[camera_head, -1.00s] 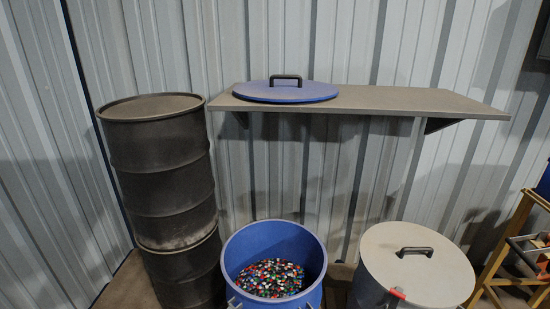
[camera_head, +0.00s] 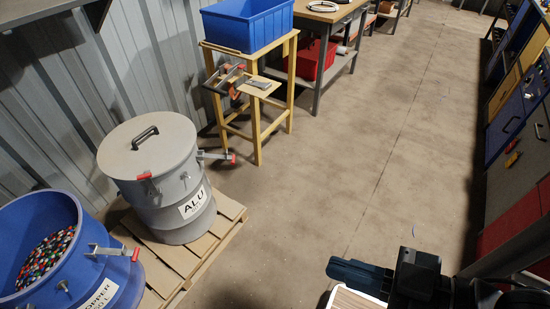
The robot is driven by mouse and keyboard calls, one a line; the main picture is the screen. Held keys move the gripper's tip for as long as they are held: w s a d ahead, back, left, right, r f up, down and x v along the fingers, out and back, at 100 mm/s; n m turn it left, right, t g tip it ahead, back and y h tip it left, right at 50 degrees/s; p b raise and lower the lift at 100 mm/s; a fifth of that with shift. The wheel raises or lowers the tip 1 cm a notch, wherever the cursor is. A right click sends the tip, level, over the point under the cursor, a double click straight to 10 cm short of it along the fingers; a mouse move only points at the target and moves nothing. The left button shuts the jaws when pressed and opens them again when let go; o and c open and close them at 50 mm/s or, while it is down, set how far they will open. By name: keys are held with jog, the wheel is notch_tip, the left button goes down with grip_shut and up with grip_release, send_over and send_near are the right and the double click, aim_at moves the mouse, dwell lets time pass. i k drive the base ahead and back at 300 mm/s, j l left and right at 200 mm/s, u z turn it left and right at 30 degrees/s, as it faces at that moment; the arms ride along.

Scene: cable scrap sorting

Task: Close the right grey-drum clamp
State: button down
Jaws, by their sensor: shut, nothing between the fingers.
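The grey drum (camera_head: 165,215), labelled ALU, stands at the left with its grey lid (camera_head: 170,140) on top. Its right clamp (camera_head: 213,156) has a metal lever with a red tip, sticking out sideways from the drum wall. Another clamp (camera_head: 146,178) with a red tip sits at the drum's front left, close to the wall below the lid. My gripper (camera_head: 352,271) is at the bottom right, dark and shut, with nothing seen in it. It is well apart from the drum. Part of my arm is cut off by the lower edge.
A blue drum (camera_head: 62,205) with coloured granules stands open at lower left, its clamp (camera_head: 112,251) sticking out. The grey drum stands on a pallet (camera_head: 222,226). A yellow stand (camera_head: 257,135) with a blue bin (camera_head: 247,25) is behind. The middle floor is clear.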

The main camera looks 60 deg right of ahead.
aim_at(232, 157)
jog(key=k+j+z, duration=0.1)
jog(key=k+z, duration=0.25)
jog(key=k, duration=0.15)
jog(key=k+z, duration=0.35)
jog(key=i+j, duration=0.1)
jog(key=i, duration=0.75)
jog(key=i+j+z, duration=0.1)
jog(key=i, duration=0.7)
